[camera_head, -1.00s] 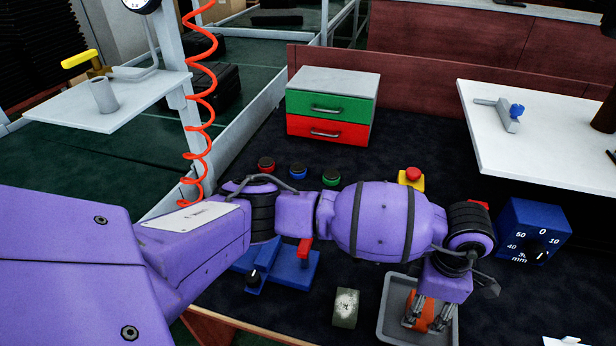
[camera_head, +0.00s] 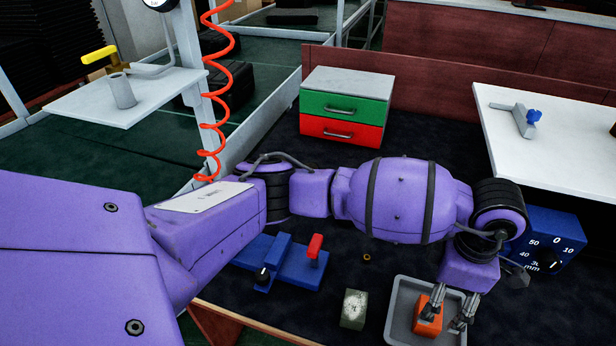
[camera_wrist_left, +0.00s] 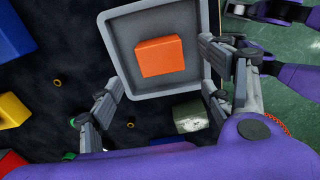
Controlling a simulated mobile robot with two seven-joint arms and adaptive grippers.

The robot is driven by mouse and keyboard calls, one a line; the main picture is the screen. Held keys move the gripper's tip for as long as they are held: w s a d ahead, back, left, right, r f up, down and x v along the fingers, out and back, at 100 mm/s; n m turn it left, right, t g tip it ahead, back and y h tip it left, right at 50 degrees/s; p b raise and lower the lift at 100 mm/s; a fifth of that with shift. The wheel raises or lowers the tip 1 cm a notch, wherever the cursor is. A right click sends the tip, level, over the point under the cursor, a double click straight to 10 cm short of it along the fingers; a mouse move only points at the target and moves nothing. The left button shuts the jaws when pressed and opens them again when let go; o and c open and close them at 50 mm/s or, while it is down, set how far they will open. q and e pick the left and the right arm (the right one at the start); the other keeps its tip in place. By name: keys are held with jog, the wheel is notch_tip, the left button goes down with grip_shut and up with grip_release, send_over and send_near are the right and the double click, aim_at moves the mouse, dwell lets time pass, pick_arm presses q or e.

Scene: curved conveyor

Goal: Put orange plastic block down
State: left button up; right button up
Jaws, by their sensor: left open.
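The orange plastic block (camera_head: 428,315) rests in the grey tray (camera_head: 398,309) near the front edge of the table. In the left wrist view the whole top of the block (camera_wrist_left: 160,56) shows, with bare tray floor around it. My left gripper (camera_head: 447,314) is open, its fingers spread apart over the tray. In the head view one finger overlaps the block's upper edge; I cannot tell whether it touches.
A blue fixture with a red handle (camera_head: 315,247) is further left. A blue dial box (camera_head: 548,240) stands to the right. A drawer cabinet (camera_head: 345,108) and a white shelf (camera_head: 560,135) are behind.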

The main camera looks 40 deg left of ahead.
pick_arm(q)
notch_tip(320, 180, up, 6)
jog(key=shift+r, duration=0.25)
